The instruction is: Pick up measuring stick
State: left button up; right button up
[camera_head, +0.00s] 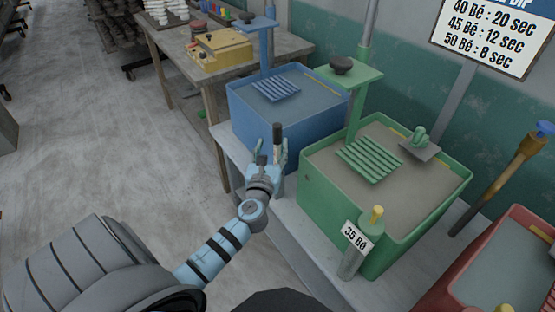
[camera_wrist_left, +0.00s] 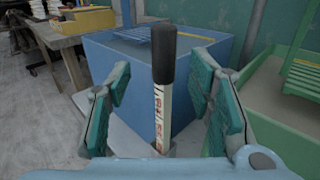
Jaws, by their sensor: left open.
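A white stick with a black top and reddish marks, which looks like the measuring stick (camera_wrist_left: 164,95), stands upright in front of the blue tub in the left wrist view. In the head view the stick (camera_head: 277,138) shows at the tub's near corner, its lower part hidden by my gripper. My left gripper (camera_head: 272,156) is open, with its green-padded fingers on either side of the stick. In the left wrist view the gripper (camera_wrist_left: 163,105) shows gaps between both pads and the stick. My right gripper is not in view.
The blue tub (camera_head: 262,118) stands right behind the stick. A wooden table (camera_head: 180,75) is behind. The floor at left is clear.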

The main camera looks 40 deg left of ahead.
aim_at(276, 138)
pick_arm(q)
jog(key=x, duration=0.2)
jog(key=b+x, duration=0.1)
jog(key=x, duration=0.3)
jog(key=shift+w+f, duration=0.25)
jog(key=shift+w, duration=0.15)
jog(key=shift+s+d+r, duration=0.1)
grip_shut()
